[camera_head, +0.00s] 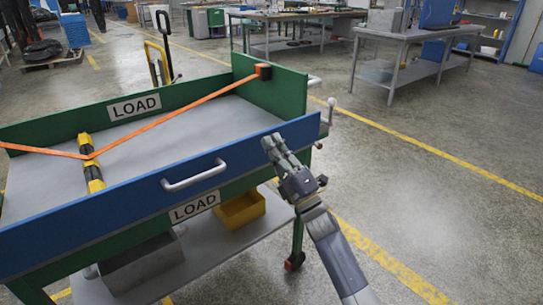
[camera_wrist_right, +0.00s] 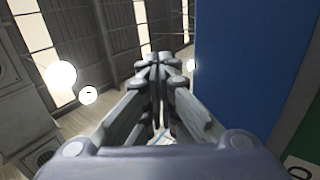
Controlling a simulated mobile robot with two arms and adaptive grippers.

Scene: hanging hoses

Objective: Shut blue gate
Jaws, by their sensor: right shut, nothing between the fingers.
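The blue gate (camera_head: 120,208) is a long panel along the near side of the green cart (camera_head: 55,130). It stands about upright above a green lower side and has a white handle (camera_head: 194,176). Whether its right end is flush with the cart's end wall is hard to tell. My right gripper (camera_head: 270,142) is shut and empty in front of the gate's right part. In the right wrist view its fingers (camera_wrist_right: 160,65) are together, with the blue gate (camera_wrist_right: 240,70) close on the right. I cannot tell if they touch it. My left gripper is not in view.
A white latch lever (camera_head: 331,110) stands at the cart's right corner. An orange strap (camera_head: 175,114) and a yellow-black bar (camera_head: 91,165) lie across the cart bed. A yellow bin (camera_head: 240,210) sits on the lower shelf. The floor to the right is free.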

